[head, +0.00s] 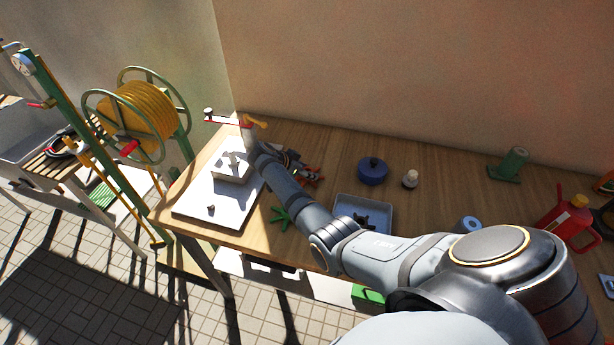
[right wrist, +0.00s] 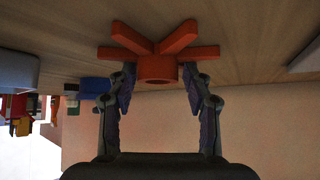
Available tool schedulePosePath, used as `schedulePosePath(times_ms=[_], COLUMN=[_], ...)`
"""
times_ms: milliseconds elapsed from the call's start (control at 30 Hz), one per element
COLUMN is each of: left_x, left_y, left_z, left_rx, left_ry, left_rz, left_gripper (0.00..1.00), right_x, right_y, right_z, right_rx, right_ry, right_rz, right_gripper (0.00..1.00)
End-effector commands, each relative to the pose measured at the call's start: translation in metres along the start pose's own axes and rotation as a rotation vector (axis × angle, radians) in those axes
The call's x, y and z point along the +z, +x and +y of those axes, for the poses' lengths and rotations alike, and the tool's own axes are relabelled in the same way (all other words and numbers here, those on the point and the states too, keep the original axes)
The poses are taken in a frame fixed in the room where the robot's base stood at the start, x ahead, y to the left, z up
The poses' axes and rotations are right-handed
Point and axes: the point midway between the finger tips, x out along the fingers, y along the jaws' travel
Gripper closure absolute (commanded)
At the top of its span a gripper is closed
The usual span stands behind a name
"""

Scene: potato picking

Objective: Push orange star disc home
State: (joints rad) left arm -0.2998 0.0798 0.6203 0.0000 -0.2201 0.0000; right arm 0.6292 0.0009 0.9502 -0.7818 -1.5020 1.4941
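The orange star disc (right wrist: 157,68) has several flat arms around a round hub with a hole. It fills the top middle of the right wrist view. In the head view only part of the orange star disc (head: 314,174) shows on the wooden table beside my gripper. My right gripper (right wrist: 159,76) has its fingers spread, one on each side of the hub and below the arms. I see narrow gaps beside the hub and cannot tell if the fingers touch the arms. In the head view my right gripper (head: 295,163) is partly hidden. My left gripper is not in view.
A white board (head: 190,200) with a white block (head: 230,170) lies left on the table (head: 450,205). A green star (head: 280,217) lies near the front edge. A tray (head: 378,206) with dark parts, a blue pot (head: 372,171) and a white knob (head: 410,179) stand right.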

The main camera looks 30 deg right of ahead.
Motion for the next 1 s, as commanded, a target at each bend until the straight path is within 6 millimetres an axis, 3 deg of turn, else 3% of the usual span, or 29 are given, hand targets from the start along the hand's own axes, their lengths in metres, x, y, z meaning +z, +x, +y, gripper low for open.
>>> schedulePosePath(times_ms=[133,567,633,667,800,1000], left_x=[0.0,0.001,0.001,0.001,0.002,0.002], left_y=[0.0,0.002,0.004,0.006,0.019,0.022], left_z=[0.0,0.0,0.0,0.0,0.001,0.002], left_rx=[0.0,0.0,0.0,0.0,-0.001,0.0], left_ry=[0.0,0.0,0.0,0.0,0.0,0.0], left_rz=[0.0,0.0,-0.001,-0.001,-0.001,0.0], left_gripper=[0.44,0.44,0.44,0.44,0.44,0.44], right_x=[0.002,0.002,0.0,-0.002,-0.019,-0.042], right_y=[0.002,0.003,0.001,-0.001,-0.019,-0.062], right_z=[0.002,0.003,0.003,0.002,0.002,0.038], right_rx=[0.004,0.007,0.007,0.006,0.001,-0.001], right_ry=[-0.003,-0.005,-0.003,-0.004,0.001,0.002], right_rz=[-0.001,-0.002,-0.001,-0.001,0.0,-0.001], right_gripper=[0.89,0.9,1.0,1.0,1.0,1.0])
